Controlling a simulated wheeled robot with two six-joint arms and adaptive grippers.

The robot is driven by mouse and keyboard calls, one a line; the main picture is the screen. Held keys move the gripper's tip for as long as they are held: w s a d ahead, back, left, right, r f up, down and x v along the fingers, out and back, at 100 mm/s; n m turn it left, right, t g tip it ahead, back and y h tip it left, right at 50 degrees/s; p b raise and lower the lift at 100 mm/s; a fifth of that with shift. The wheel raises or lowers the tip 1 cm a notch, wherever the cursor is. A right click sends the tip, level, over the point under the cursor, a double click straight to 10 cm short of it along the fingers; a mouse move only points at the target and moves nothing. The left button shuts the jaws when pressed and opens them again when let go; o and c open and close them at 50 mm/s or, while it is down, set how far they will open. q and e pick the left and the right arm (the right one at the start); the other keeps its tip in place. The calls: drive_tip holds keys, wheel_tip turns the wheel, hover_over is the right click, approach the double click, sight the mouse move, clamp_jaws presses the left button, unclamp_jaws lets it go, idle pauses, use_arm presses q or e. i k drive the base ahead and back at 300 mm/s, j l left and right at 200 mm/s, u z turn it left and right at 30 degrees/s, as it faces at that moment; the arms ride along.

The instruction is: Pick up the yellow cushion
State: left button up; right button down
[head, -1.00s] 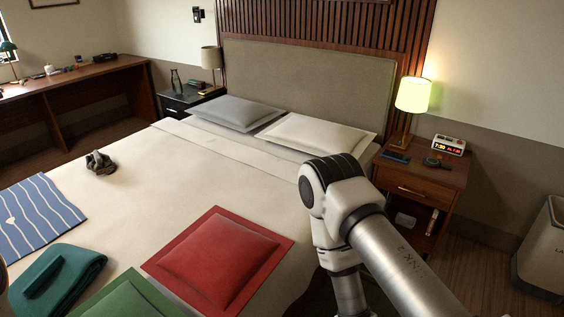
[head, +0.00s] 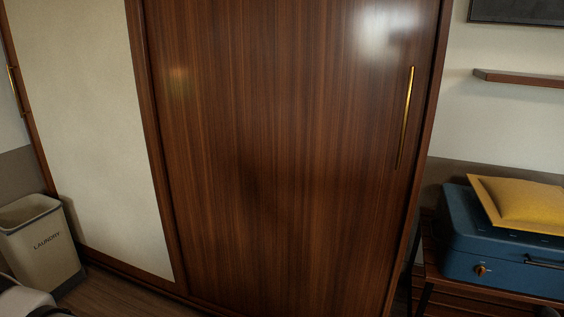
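The yellow cushion (head: 527,204) lies on top of a closed blue suitcase (head: 500,259) at the right edge of the head view. Its right part is cut off by the picture's edge. Neither of my grippers is in view. Only a small piece of my own arm shows at the bottom left corner, far from the cushion.
The suitcase rests on a dark wooden rack (head: 428,285). A tall wooden wardrobe door (head: 290,150) with a brass handle (head: 405,118) fills the middle. A laundry bin (head: 42,250) stands at the left. A wall shelf (head: 520,77) hangs above the suitcase.

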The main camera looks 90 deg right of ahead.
sight(531, 206)
drive_tip(key=z, duration=0.45)
drive_tip(key=j+z, duration=0.1)
drive_tip(key=z, duration=0.4)
drive_tip(key=j+z, duration=0.1)
drive_tip(key=z, duration=0.8)
drive_tip(key=j+z, duration=0.15)
drive_tip(key=z, duration=0.8)
drive_tip(key=j+z, duration=0.1)
drive_tip(key=z, duration=0.85)
drive_tip(key=k+j, duration=0.05)
